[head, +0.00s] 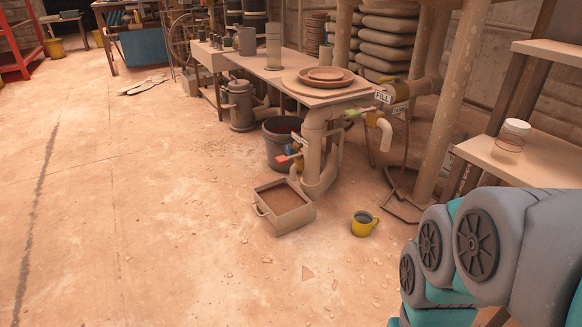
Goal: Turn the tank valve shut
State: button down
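Several valve handles show around the pipework in the middle of the head view; I cannot tell for sure which is the tank valve. A yellow-green handle (352,113) sits just left of a downturned spout (384,134). My arm fills the lower right corner; my gripper is out of view.
A tray of brown material (283,207) and a yellow mug (363,223) stand on the floor before the pipes. A dark bucket (279,148) is behind. Wooden posts (464,95) and a shelf (530,150) stand right.

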aim_at(389, 79)
jog(key=i+z, duration=0.2)
jog(key=i, duration=0.55)
jog(key=i+j+z, duration=0.15)
jog(key=i, duration=0.55)
jog(key=j, duration=0.05)
